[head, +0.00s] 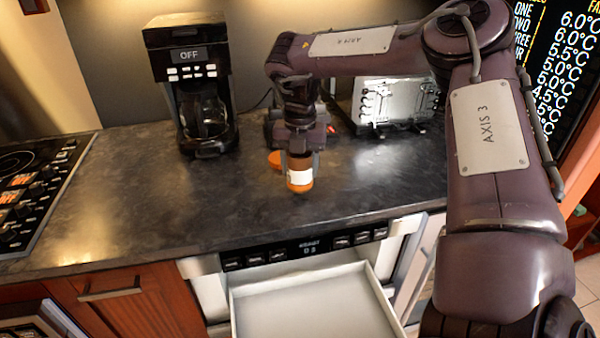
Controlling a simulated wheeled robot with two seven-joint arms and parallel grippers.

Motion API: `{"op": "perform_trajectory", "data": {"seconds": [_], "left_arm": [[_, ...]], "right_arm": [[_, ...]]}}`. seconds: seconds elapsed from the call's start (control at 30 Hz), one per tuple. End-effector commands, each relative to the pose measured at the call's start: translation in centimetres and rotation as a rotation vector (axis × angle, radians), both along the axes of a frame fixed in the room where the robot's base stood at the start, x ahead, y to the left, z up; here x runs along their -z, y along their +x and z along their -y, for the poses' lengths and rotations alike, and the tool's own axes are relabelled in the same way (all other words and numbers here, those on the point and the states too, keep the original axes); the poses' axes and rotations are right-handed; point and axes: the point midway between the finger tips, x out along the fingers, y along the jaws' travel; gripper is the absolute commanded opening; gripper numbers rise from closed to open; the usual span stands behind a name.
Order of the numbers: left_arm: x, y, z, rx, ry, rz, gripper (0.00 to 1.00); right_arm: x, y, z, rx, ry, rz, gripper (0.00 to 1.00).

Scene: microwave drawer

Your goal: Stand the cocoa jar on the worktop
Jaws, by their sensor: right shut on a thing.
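The cocoa jar (300,180), orange-brown with a white label, is upright in my right gripper (300,158). The gripper points down and is shut on the jar's upper part, which the fingers partly hide. The jar is over the worktop (240,215), behind its front edge. I cannot tell whether its base touches the surface. My left gripper is not in view.
An orange object (274,160) lies just behind the jar. A coffee maker (195,85) stands at the back, a silver toaster (385,102) at the back right, a cooktop (35,180) at left. The microwave drawer (310,305) is open below. The worktop's left-middle is clear.

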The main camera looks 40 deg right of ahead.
Motion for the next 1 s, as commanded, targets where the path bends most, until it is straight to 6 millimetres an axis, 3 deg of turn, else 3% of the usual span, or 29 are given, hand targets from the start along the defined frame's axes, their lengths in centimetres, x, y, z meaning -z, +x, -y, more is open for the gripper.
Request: {"op": "perform_trajectory", "data": {"seconds": [0.13, 0.5, 0.53, 0.67, 0.7, 1.0], "left_arm": [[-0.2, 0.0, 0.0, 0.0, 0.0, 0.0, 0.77], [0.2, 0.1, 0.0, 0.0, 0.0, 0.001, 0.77], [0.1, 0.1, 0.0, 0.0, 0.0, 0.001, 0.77], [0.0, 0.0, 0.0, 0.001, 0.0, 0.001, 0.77], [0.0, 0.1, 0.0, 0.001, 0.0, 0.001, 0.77], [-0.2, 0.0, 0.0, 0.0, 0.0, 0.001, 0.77]], "right_arm": [[2.2, -0.1, 0.0, 0.0, 0.001, -0.002, 0.2], [2.7, 0.0, 0.0, 0.0, -0.001, -0.001, 0.2], [2.7, 0.0, 0.0, 0.0, -0.001, -0.001, 0.53], [2.6, 0.0, 0.0, 0.0, -0.001, -0.001, 0.7], [2.6, 0.0, 0.0, 0.0, -0.001, -0.001, 0.74], [2.3, 0.0, 0.0, 0.0, -0.001, -0.001, 0.74]]}}
